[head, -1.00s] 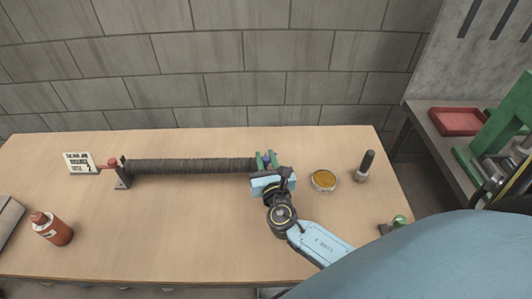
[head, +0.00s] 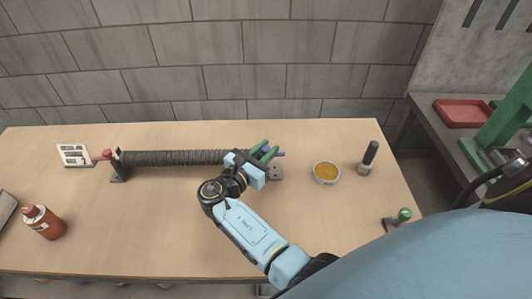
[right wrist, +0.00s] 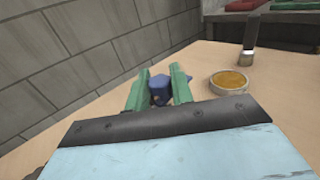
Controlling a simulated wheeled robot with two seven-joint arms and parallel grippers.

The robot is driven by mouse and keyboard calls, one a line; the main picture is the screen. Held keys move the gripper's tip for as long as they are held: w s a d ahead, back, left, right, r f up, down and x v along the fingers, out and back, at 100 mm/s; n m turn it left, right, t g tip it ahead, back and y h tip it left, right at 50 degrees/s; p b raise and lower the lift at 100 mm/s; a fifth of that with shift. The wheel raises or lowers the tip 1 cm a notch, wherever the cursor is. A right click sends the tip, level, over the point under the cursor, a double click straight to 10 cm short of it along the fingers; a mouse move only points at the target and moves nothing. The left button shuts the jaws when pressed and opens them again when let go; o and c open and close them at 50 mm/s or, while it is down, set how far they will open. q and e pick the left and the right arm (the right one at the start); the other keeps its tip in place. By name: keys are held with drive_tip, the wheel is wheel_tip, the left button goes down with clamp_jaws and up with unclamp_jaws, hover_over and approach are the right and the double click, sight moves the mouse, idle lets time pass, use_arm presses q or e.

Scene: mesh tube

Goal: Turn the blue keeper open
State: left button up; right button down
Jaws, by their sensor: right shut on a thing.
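The dark mesh tube (head: 180,158) lies level along the back of the table, between a left stand (head: 119,170) and a right mount (head: 276,173) partly hidden by my gripper. My right gripper (head: 265,151), with green fingers, is at the tube's right end, its fingers slanting up to the right. It is shut on the blue keeper (right wrist: 160,91), which shows between the fingers in the right wrist view. In the head view only a small blue bit of the keeper shows by the fingertips. My left gripper is not in view.
A red part (head: 104,155) and a printed card (head: 74,154) are at the tube's left end. A round dish of yellow stuff (head: 326,173) and a dark-handled tool (head: 369,157) stand to the right. A red bottle (head: 42,222) is front left. The table's front middle is clear.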

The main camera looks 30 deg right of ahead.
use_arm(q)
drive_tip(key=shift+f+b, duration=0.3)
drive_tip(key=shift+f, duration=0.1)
use_arm(e)
drive_tip(key=shift+m+g, duration=0.6)
drive_tip(key=shift+g, duration=0.3)
drive_tip(key=shift+h, duration=0.3)
drive_tip(key=c, duration=1.3)
unclamp_jaws()
drive_tip(key=shift+d, duration=0.1)
drive_tip(key=shift+o, duration=0.2)
